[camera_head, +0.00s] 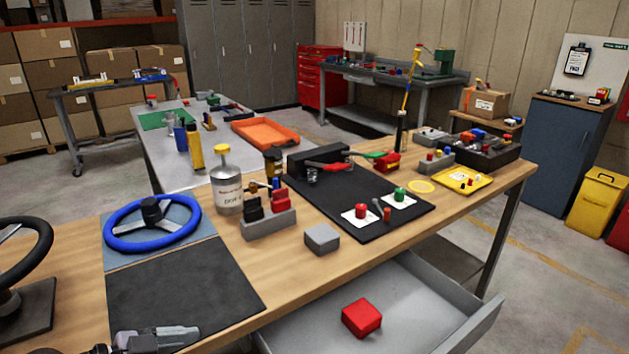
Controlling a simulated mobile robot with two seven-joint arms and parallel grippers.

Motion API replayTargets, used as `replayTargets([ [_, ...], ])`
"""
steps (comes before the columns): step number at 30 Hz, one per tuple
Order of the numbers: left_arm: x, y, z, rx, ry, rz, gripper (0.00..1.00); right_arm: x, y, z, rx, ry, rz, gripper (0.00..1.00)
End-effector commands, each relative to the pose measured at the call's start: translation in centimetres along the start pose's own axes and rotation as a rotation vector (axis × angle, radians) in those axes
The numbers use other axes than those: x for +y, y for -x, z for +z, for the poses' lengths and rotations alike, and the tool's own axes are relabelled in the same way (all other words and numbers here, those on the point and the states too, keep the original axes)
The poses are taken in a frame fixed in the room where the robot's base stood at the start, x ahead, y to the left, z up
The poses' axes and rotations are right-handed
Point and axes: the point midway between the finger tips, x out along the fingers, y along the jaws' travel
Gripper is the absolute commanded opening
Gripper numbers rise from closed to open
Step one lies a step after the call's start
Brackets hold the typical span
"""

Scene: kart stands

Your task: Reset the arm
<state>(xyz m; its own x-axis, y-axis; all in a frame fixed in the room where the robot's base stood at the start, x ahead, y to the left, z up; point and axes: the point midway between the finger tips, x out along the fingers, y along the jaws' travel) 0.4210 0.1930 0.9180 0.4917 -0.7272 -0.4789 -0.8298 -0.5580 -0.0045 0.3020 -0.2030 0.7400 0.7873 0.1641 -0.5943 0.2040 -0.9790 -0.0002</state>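My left gripper (178,338) shows at the bottom left edge of the head view, partly cut off. It is over or near the front edge of the dark mat (180,290) on the wooden bench; the gap between its fingers cannot be made out. No object shows clearly in it. My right gripper is not in view.
The bench holds a blue steering wheel (152,223), a white bottle (227,184), a grey block (322,239) and a black mat (345,215) with small parts. An open drawer (400,325) with a red box (361,318) juts out in front. The dark mat is bare.

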Motion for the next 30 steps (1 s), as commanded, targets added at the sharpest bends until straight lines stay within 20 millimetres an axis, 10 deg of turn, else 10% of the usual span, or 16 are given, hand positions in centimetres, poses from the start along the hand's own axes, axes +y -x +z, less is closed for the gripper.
replayTargets([
  [12, 3.0, -4.5, 10.3, -0.014, 0.232, -0.297, 0.91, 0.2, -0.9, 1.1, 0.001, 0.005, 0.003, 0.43],
  [21, 7.2, -4.2, 18.5, -0.082, 0.387, -0.549, 0.91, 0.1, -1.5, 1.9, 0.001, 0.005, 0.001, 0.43],
  [30, 9.4, -3.2, 21.6, -0.131, 0.424, -0.649, 0.91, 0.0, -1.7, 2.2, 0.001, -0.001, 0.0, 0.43],
])
